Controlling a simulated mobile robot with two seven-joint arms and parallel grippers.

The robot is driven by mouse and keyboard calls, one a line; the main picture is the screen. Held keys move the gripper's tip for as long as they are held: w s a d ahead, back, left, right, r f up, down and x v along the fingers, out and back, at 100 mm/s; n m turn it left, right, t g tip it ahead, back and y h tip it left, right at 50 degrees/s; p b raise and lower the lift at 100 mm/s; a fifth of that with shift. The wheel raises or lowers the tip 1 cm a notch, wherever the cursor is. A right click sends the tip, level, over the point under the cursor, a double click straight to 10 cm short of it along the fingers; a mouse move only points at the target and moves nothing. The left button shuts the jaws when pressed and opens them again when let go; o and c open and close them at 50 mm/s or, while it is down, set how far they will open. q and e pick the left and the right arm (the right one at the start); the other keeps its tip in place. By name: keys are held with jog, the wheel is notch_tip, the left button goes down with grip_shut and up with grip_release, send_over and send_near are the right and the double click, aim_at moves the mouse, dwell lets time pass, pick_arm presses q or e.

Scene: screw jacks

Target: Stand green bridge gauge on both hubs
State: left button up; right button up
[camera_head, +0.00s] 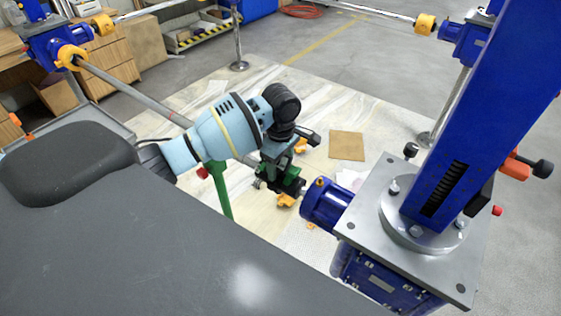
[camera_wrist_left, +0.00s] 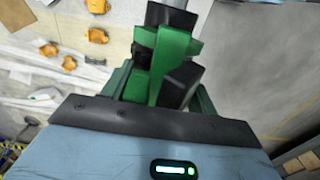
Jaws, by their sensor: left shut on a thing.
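The green bridge gauge, a green piece with black parts, is between the fingers of my left gripper (camera_head: 284,168) in the head view. In the left wrist view the green bridge gauge (camera_wrist_left: 172,62) fills the space between the fingers, and the gripper is shut on it. The gripper is left of the near blue gearbox (camera_head: 325,203), close to its end. A grey shaft (camera_head: 125,94) runs from the far blue gearbox (camera_head: 55,42) towards the gripper and passes behind my arm. The hubs are hidden or too small to tell, and contact with the gauge cannot be told.
A large blue screw jack (camera_head: 445,150) on a grey plate stands at right. Orange parts (camera_wrist_left: 97,35) lie on the pale floor. A brown square mat (camera_head: 347,146) lies beyond the gripper. Open floor surrounds it.

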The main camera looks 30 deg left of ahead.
pick_arm(q)
jog(key=shift+f, duration=0.1)
jog(key=o, duration=1.3)
jog(key=shift+f, duration=0.1)
notch_tip(320, 180, up, 8)
jog(key=shift+f, duration=0.1)
